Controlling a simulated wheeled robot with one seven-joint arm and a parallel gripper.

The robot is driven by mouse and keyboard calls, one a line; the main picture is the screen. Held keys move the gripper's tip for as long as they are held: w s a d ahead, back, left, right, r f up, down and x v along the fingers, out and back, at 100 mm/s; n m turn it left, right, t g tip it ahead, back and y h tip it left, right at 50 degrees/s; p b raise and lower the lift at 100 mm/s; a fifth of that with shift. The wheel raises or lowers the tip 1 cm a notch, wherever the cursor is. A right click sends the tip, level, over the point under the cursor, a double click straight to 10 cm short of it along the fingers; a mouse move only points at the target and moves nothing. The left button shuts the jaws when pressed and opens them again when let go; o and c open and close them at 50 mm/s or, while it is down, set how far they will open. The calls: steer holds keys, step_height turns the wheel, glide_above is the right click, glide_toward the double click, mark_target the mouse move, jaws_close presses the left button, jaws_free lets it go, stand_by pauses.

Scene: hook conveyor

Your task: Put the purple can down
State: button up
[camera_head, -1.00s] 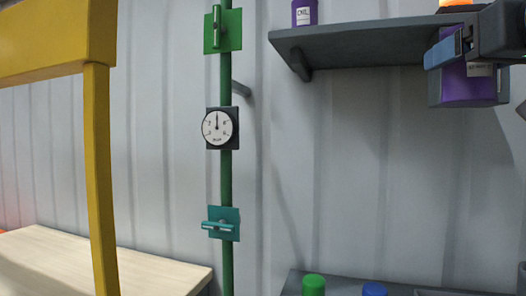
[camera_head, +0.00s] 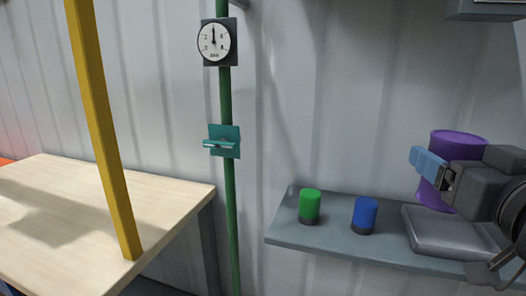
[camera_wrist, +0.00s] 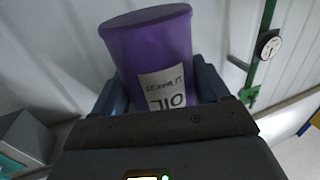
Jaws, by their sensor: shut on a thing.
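The purple can (camera_head: 458,140) is at the right of the head view, upright. My gripper (camera_head: 438,172) is shut on it, with a blue finger across its side. In the wrist view the can (camera_wrist: 150,45) stands between the two fingers of my gripper (camera_wrist: 163,90), tilted in the picture, with a white OIL label facing the camera. The can's lower edge is just above or against a grey pad (camera_head: 440,240) on the lower shelf; I cannot tell whether they touch.
The grey lower shelf (camera_head: 310,240) also bears a green cylinder (camera_head: 310,204) and a blue cylinder (camera_head: 365,214), left of the pad. A green pipe (camera_head: 229,190) with a gauge (camera_head: 214,42) and a teal valve (camera_head: 222,143) runs down the wall. A wooden table (camera_head: 60,200) is at left.

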steer(key=s+a+f, duration=0.2)
steer(key=f, duration=2.2)
steer(key=s+a+f, duration=0.2)
steer(key=f, duration=2.1)
steer(key=shift+f+y, duration=0.3)
steer(key=shift+f, duration=0.1)
steer(key=shift+s, duration=0.1)
